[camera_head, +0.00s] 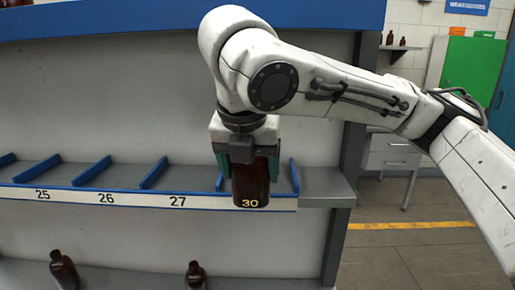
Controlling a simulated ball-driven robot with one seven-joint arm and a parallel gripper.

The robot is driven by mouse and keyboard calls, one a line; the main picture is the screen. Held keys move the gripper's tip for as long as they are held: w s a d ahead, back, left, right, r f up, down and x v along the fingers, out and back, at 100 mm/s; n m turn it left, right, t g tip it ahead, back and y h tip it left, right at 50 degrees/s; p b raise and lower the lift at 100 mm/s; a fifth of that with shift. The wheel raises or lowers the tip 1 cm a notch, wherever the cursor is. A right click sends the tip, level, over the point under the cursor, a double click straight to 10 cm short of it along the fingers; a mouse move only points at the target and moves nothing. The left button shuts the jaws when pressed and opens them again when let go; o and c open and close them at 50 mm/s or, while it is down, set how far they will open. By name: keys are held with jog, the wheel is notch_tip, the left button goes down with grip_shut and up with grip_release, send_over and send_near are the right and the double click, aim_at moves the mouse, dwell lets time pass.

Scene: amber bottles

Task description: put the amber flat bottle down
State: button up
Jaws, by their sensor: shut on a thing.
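The amber flat bottle (251,185) is dark brown with a yellow "30" near its bottom. My gripper (247,165) points down and is shut on it, with green-grey fingers at its sides. The bottle is upright, in front of the right-hand slot of the grey shelf (125,174). Its lower end overlaps the white label strip in the picture, so I cannot tell whether it touches the shelf. Its top is hidden by my gripper.
Blue dividers (154,172) split the shelf into slots; labels 25, 26 and 27 show on the strip (100,197). These left slots look empty. Two brown bottles stand on the lower shelf, one left (64,270), one middle (195,275). A grey post (350,150) bounds the right.

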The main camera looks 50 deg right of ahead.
jog(key=w+d, duration=0.1)
jog(key=d, duration=0.1)
jog(key=w+d+p, duration=0.1)
jog(key=w+d, duration=0.1)
jog(key=d, duration=0.1)
jog(key=w+d, duration=0.2)
jog(key=d, duration=0.1)
jog(key=shift+w+d+p, duration=0.1)
jog(key=shift+d+p, duration=0.05)
jog(key=shift+p, duration=0.2)
jog(key=shift+d+f, duration=0.15)
jog(key=shift+f, duration=0.45)
jog(key=shift+f, duration=0.1)
jog(key=o, duration=1.1)
jog(key=v, duration=0.7)
jog(key=shift+r, duration=0.35)
